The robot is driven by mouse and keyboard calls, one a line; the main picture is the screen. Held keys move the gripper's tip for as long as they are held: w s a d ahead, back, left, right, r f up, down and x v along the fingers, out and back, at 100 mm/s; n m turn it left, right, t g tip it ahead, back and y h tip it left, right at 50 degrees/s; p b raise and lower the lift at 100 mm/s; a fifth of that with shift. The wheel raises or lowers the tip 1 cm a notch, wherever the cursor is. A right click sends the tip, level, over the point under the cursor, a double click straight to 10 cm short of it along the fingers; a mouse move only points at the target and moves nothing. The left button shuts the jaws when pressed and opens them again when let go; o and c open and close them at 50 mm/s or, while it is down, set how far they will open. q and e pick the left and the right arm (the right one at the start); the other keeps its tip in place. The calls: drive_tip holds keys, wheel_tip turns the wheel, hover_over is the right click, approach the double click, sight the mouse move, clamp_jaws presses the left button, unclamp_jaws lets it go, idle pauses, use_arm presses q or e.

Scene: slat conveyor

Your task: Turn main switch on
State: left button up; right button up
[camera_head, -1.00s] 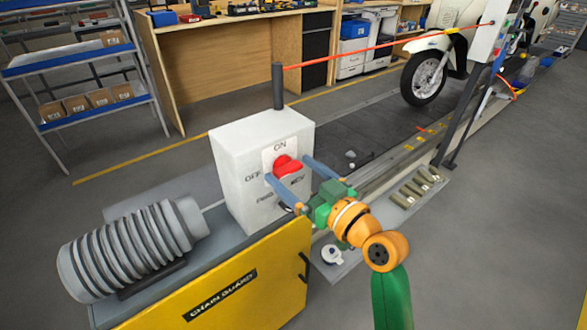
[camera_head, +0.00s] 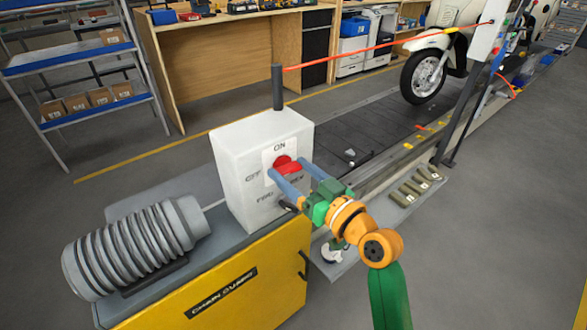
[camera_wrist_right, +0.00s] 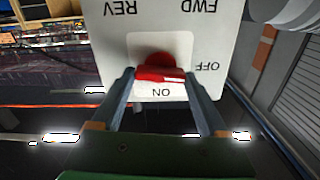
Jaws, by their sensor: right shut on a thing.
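The main switch is a red rotary knob (camera_head: 284,162) on a white box, with ON printed above it. It also shows in the right wrist view (camera_wrist_right: 158,70), upside down, its bar lying across and a pale mark on the bar's right part, on the side of the OFF label. My right gripper (camera_head: 289,169) has its two blue-grey fingers on either side of the knob, closed on it. The fingers show beside the knob in the wrist view (camera_wrist_right: 159,78). They hide part of the box's lettering in the head view. My left gripper is out of view.
The white switch box (camera_head: 240,165) stands beside a yellow chain guard (camera_head: 250,285) and a ribbed grey motor (camera_head: 135,250). A dark post (camera_head: 278,88) rises behind the box, with a red cord leading right. A side shelf (camera_head: 345,262) lies below my arm.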

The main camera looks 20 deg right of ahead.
drive_tip(key=m+p, duration=0.2)
drive_tip(key=m, duration=0.1)
drive_tip(key=shift+d+r, duration=0.1)
drive_tip(key=shift+r, duration=0.05)
drive_tip(key=m+p, duration=0.3)
drive_tip(key=m, duration=0.2)
drive_tip(key=m+p, duration=0.1)
drive_tip(key=m, duration=0.3)
drive_tip(key=shift+d+f+p, duration=0.1)
drive_tip(key=shift+f+p, duration=0.1)
drive_tip(key=shift+p, duration=0.15)
drive_tip(key=shift+w+f+m+p, duration=0.15)
drive_tip(key=shift+m+p, duration=0.45)
drive_tip(key=shift+m, duration=1.6)
drive_tip(key=o, duration=1.2)
drive_tip(key=shift+o, duration=0.2)
drive_tip(key=b+v, duration=0.1)
drive_tip(key=v, duration=0.6)
drive_tip(key=shift+b, duration=0.35)
